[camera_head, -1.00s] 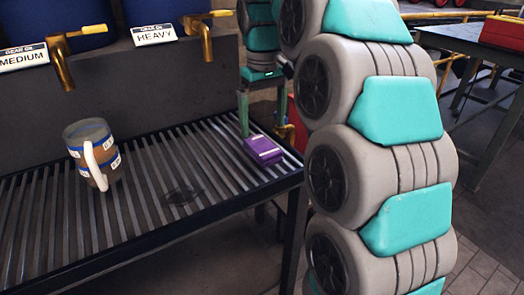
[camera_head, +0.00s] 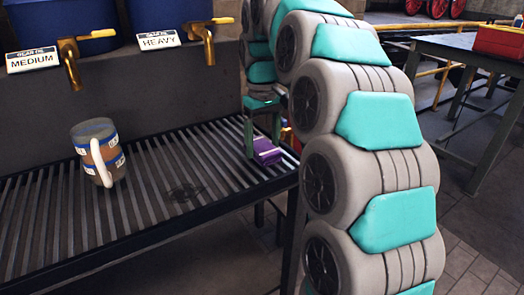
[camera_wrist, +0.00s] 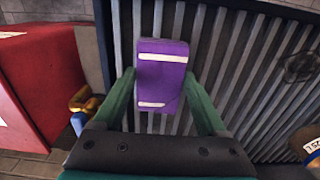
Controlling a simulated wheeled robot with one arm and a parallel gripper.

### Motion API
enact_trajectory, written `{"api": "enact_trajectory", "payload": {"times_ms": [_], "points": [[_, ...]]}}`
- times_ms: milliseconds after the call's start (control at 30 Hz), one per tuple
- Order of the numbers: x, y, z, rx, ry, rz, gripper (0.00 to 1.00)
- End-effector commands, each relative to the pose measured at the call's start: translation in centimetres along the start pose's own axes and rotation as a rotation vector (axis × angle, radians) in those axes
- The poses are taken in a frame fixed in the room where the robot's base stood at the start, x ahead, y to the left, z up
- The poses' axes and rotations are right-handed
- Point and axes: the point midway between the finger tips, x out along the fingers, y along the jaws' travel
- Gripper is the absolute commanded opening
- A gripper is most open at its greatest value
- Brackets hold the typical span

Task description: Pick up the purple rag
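The purple rag (camera_head: 267,154) is a small folded block with pale stripes. It lies near the right end of the slatted rack. My gripper (camera_head: 263,148) is over it, fingers pointing down. In the wrist view the rag (camera_wrist: 162,72) sits between the two green fingers of my gripper (camera_wrist: 160,76). The fingertips meet its left and right sides with no clear gap, so the gripper looks shut on it. The rag appears still down on the slats. In the head view the left finger hides part of it.
A mug (camera_head: 98,152) with brown contents stands on the slatted rack (camera_head: 145,215) to the left. Brass taps (camera_head: 204,42) hang above the rack. A red object (camera_wrist: 40,85) is left of the rack in the wrist view. A table with a red box (camera_head: 499,41) stands at right.

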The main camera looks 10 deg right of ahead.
Motion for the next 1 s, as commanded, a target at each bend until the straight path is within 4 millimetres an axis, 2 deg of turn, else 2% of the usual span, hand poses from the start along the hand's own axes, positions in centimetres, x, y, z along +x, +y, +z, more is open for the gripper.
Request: {"api": "enact_trajectory", "payload": {"times_ms": [67, 433, 767, 1000], "points": [[0.0, 0.0, 0.0, 0.000, 0.000, 0.000, 0.62], [0.0, 0.0, 0.0, 0.000, 0.000, 0.000, 0.20], [-0.1, 0.0, 0.0, 0.000, 0.001, 0.000, 0.19], [-1.1, 0.0, 0.0, 0.000, -0.002, 0.000, 0.19]]}}
